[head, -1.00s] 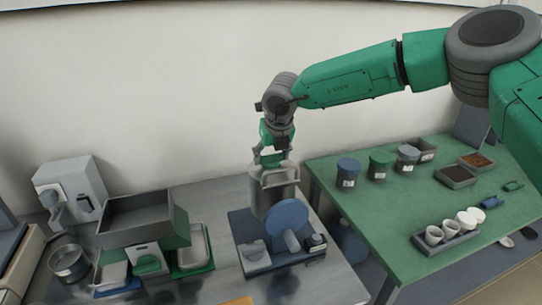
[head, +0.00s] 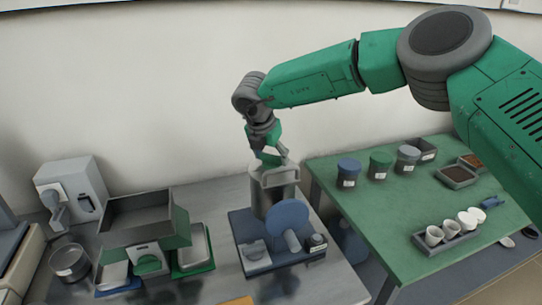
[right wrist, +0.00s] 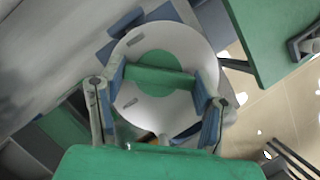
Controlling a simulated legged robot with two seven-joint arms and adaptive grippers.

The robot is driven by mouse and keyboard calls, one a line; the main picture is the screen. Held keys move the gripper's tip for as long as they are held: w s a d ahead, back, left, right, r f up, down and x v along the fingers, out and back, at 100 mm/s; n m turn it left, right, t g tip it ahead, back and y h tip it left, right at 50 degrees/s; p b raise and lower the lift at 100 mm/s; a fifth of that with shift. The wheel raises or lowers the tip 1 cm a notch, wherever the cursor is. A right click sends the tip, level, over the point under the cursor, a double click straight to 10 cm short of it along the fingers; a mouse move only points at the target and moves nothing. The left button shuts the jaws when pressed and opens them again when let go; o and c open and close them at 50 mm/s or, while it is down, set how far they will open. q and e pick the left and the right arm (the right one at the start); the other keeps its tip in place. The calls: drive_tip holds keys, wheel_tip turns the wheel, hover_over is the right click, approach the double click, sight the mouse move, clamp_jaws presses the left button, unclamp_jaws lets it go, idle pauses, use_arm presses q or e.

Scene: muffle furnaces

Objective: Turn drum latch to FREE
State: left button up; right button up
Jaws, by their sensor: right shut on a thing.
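A grey drum (head: 268,195) stands upright on a blue base (head: 250,222) at the front right of the grey bench. In the right wrist view its round pale top (right wrist: 180,118) has a green centre with a raised green latch bar (right wrist: 150,78) across it. My right gripper (head: 274,165) is over the drum's top, pointing down. In the right wrist view its blue-padded fingers (right wrist: 160,82) are shut on the two ends of the latch bar. I cannot read any FREE mark. My left gripper is not in view.
A blue disc (head: 290,214) stands in front of the drum. A grey hopper unit (head: 135,215) and a round metal pan (head: 68,262) are to the left. A green table (head: 395,225) with lidded jars, trays and white cups stands to the right.

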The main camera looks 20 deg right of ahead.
drive_tip(key=m, duration=0.2)
drive_tip(key=m+g+h, duration=0.1)
drive_tip(key=m, duration=0.1)
drive_tip(key=shift+a+m, duration=0.2)
drive_tip(key=shift+m, duration=0.1)
drive_tip(key=m+g, duration=0.1)
drive_tip(key=m, duration=0.3)
drive_tip(key=shift+w+g, duration=0.15)
drive_tip(key=shift+g, duration=0.25)
drive_tip(key=shift+m, duration=0.3)
drive_tip(key=o, duration=1)
drive_tip(key=shift+c, duration=0.2)
drive_tip(key=shift+o, duration=1)
drive_tip(key=shift+w, duration=0.2)
drive_tip(key=v, duration=0.7)
drive_tip(key=shift+w+a, duration=0.3)
drive_tip(key=shift+a, duration=0.15)
